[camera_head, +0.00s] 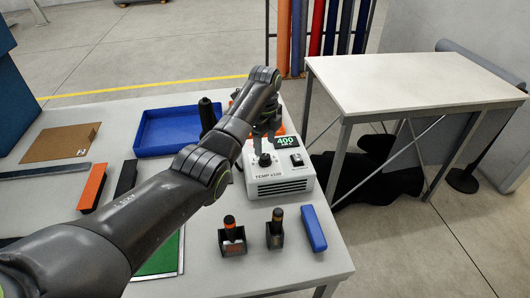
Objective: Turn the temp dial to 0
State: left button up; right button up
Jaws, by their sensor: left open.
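The white heat unit (282,184) stands near the right edge of the grey table and has "TEMP x100" on its front. Its display (287,142) reads 400 in green. The black temp dial (265,160) sits on its sloped top, left of a small black switch (297,160). My left gripper (266,143) points down just above the dial, with its arm crossing from the lower left. Its fingers are small in view and it is open. I cannot tell whether they touch the dial. My right gripper is not in view.
A blue tray (168,131) lies behind my left arm. A bare white table (410,80) stands to the right, across a gap.

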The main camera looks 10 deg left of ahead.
aim_at(265, 156)
pick_arm(q)
jog(key=shift+f, duration=2.75)
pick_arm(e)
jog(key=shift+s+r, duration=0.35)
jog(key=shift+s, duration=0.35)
pick_arm(q)
jog(key=c, duration=1)
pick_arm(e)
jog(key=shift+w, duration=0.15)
